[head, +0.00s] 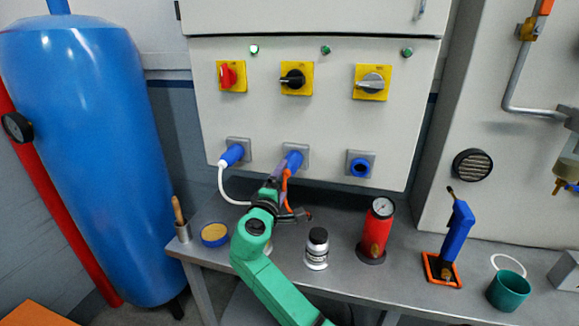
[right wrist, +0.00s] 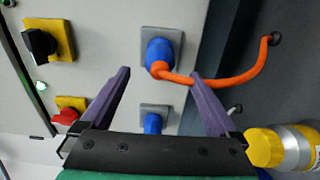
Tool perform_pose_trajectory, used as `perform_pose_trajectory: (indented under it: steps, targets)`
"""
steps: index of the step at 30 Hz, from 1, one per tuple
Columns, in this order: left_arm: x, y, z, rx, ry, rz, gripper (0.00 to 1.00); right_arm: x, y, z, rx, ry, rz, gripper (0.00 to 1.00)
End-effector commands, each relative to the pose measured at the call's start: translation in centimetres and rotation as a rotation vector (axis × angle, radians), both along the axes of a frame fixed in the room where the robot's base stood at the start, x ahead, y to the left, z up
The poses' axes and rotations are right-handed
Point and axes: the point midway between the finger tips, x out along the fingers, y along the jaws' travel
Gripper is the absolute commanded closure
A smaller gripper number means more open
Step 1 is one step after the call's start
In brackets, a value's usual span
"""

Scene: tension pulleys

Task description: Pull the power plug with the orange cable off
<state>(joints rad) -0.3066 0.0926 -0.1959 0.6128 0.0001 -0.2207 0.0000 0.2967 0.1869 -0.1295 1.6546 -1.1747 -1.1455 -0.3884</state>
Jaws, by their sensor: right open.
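The blue power plug with the orange cable (head: 294,159) sits in the middle grey socket of the cabinet. In the right wrist view the plug (right wrist: 159,54) shows ahead of and between the two purple fingers, with the orange cable (right wrist: 225,83) running right past the right fingertip. My right gripper (head: 279,173) is open and empty, close in front of the plug; its fingers (right wrist: 160,74) are not closed on it. Whether a fingertip touches the cable I cannot tell. In the head view the gripper partly hides the cable. My left gripper is not in view.
Another blue plug with a white cable (head: 232,154) sits in the left socket; the right socket (head: 360,165) holds a blue fitting without a cable.

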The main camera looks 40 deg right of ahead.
Motion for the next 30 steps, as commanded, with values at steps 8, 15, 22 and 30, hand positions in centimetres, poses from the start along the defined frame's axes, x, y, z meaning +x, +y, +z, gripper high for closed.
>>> perform_pose_trajectory:
  steps: [8,15,22,30]
  targets:
    - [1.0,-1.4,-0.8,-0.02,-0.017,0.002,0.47,2.3,-3.4,-0.1,0.0,-0.001,-0.002,0.05]
    - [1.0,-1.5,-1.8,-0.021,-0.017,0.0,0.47,4.1,-5.9,-0.2,0.001,-0.001,-0.001,0.05]
    - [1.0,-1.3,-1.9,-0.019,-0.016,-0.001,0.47,4.5,-6.6,0.0,0.001,-0.001,0.0,0.05]
    - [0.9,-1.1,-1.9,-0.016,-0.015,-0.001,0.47,4.5,-6.6,0.0,0.001,0.0,0.0,0.05]
